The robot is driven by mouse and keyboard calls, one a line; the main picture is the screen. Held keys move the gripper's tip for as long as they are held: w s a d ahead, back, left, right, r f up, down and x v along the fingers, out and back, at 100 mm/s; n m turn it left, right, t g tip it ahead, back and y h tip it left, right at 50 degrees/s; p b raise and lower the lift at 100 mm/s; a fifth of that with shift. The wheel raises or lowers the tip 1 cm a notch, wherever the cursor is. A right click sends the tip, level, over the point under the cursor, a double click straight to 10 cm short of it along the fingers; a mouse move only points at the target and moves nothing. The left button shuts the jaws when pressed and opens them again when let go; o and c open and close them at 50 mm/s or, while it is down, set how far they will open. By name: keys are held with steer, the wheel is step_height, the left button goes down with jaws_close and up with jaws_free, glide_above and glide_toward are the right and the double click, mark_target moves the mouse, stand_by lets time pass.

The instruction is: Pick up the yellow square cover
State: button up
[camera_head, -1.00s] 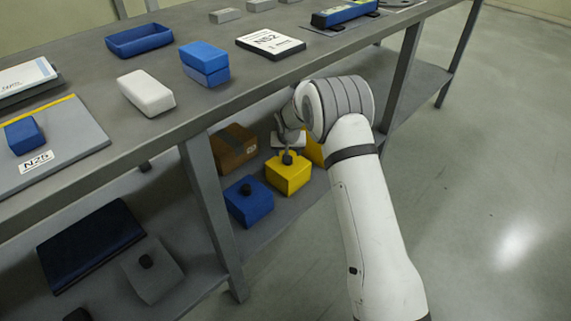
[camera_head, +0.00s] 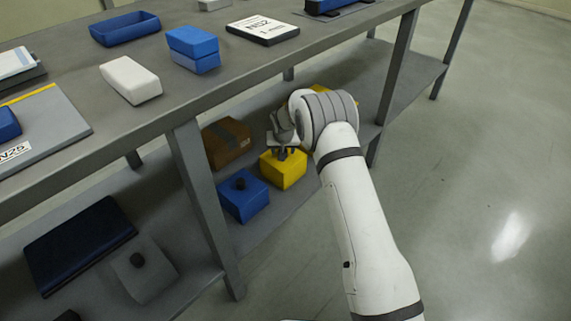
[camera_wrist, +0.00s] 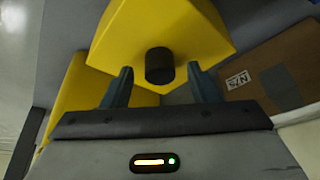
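The yellow square cover (camera_head: 283,173) sits on the lower shelf, to the right of a blue square cover (camera_head: 243,196). In the wrist view the yellow cover (camera_wrist: 200,28) fills the top middle, with its black knob (camera_wrist: 160,66) facing me. My gripper (camera_wrist: 162,87) is open, one finger to each side of the knob, with gaps visible between the fingers and the knob. In the head view my gripper (camera_head: 282,153) is just above the yellow cover and partly hides its knob. I cannot tell how deep the knob sits between the fingers.
A brown box (camera_head: 227,143) stands behind the covers, and another yellow object (camera_wrist: 78,95) is beside the yellow cover. The tabletop (camera_head: 215,95) overhangs the shelf. A table leg (camera_head: 203,200) stands left of the blue cover. A grey cover (camera_head: 143,274) lies farther left.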

jaws_close()
stand_by(0.3)
steer(key=shift+r, duration=0.1)
